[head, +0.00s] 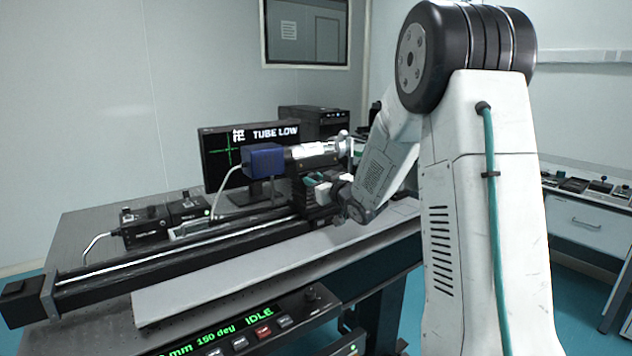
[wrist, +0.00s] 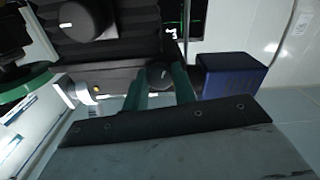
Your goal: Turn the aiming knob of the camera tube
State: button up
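The camera tube is a silver cylinder (head: 315,150) with a blue camera box (head: 263,158) at its left end, carried on a dark mount above a rail. The blue box also shows in the wrist view (wrist: 230,75). A small round black knob (wrist: 160,73) is on the mount, and I take it for the aiming knob. The two teal fingers of my gripper (wrist: 161,82) stand on either side of it with a gap between them. Whether they press on the knob is not clear. In the head view the fingertips and knob are hard to make out.
A larger black knob (wrist: 85,18) is close to the fingers. A monitor (head: 250,150) behind reads "TUBE LOW". The long black rail (head: 160,262) crosses the table. A control panel (head: 250,325) in front reads "150 deg IDLE". Small black boxes (head: 145,228) stand at the left.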

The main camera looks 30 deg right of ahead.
dwell(0.3)
jog(key=shift+n, duration=4.2)
jog(key=o, duration=1)
jog(key=s, duration=0.8)
